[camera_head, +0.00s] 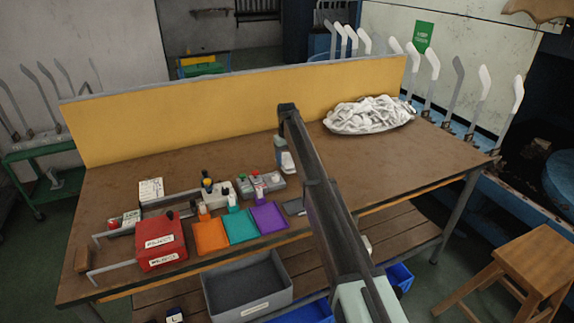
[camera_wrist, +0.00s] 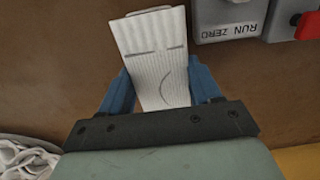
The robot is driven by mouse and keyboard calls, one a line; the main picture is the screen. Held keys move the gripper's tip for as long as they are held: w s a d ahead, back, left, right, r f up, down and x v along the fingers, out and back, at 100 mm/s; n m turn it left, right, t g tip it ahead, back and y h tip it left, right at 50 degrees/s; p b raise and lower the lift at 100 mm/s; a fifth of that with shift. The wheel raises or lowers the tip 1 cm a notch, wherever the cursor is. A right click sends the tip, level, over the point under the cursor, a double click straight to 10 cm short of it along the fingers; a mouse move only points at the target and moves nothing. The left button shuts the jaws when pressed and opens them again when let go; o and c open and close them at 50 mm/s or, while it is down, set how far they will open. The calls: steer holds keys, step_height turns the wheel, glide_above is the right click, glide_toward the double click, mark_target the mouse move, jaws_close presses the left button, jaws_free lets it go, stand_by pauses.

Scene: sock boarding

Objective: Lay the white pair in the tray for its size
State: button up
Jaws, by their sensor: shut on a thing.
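The white pair (camera_wrist: 155,50) is a flat, ribbed white bundle with a curved line and two short dark marks. My gripper (camera_wrist: 162,88) is shut on it, with a blue finger at each side. In the head view my gripper (camera_head: 284,152) hangs over the back middle of the table, with the white pair (camera_head: 288,163) small below it. I cannot tell whether the pair touches the table. A grey tray (camera_head: 283,300) with a pale label stands below the table's front edge, and a blue tray (camera_head: 400,275) is partly hidden by my arm. The labels are too small to read.
Orange (camera_head: 210,236), teal (camera_head: 240,227) and purple (camera_head: 268,217) flat pieces lie near the front edge, beside a red box (camera_head: 160,241). A control box marked RUN ZERO (camera_wrist: 229,22) is close to the gripper. A white cloth heap (camera_head: 368,114) lies at the back right.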

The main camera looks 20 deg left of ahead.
mark_target(287, 159)
steer(key=shift+f, duration=1.4)
steer(key=shift+f, duration=0.1)
steer(key=o, duration=0.8)
step_height(287, 159, up, 11)
steer(key=shift+r, duration=0.15)
steer(key=shift+o, duration=0.2)
steer(key=shift+r, duration=0.25)
steer(key=o, duration=0.3)
steer(key=shift+r, duration=0.2)
